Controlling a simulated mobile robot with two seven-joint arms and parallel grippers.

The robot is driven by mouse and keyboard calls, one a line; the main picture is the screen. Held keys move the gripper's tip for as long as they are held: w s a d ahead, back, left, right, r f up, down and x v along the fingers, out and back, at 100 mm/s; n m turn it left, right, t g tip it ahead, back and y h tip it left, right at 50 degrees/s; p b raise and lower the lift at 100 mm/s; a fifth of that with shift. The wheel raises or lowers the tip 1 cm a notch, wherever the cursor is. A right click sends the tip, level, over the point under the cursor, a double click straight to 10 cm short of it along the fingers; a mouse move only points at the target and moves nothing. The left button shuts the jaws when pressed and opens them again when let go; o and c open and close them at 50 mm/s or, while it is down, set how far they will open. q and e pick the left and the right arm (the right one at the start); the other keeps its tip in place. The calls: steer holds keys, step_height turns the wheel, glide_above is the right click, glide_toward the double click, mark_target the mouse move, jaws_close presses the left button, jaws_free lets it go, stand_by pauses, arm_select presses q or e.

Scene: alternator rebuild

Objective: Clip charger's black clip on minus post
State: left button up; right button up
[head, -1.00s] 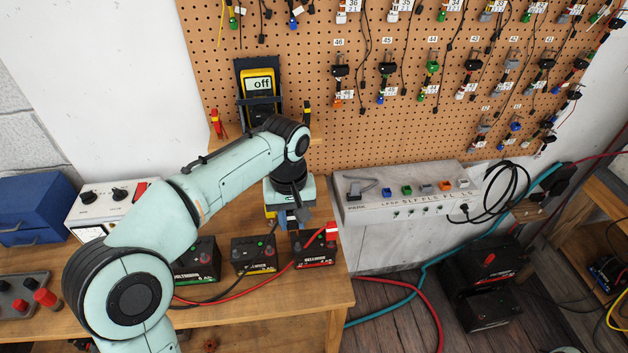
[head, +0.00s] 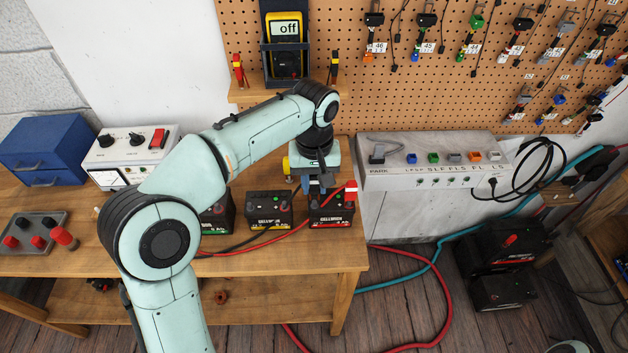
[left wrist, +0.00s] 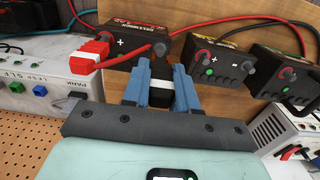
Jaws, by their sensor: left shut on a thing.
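The right-hand black battery (head: 331,212) stands at the bench's right end and also shows in the left wrist view (left wrist: 137,29). The charger's red clip (left wrist: 91,54) sits at its plus side, with a red cable. My left gripper (head: 315,187) is over this battery, pointing down. In the left wrist view its blue fingers (left wrist: 159,76) are shut on the black clip (left wrist: 160,68). The clip is right at the battery's minus end. The fingers partly hide it, and I cannot tell whether its jaws grip the post. My right gripper is out of view.
A middle battery (head: 265,212) stands to the left, close by. The white charger box (head: 128,157) and a blue drawer box (head: 45,151) are at the bench's left. A grey switch panel (head: 430,160) is to the right. Red and black cables cross the batteries' front.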

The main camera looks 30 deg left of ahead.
arm_select(q)
steer(key=shift+f, duration=0.1)
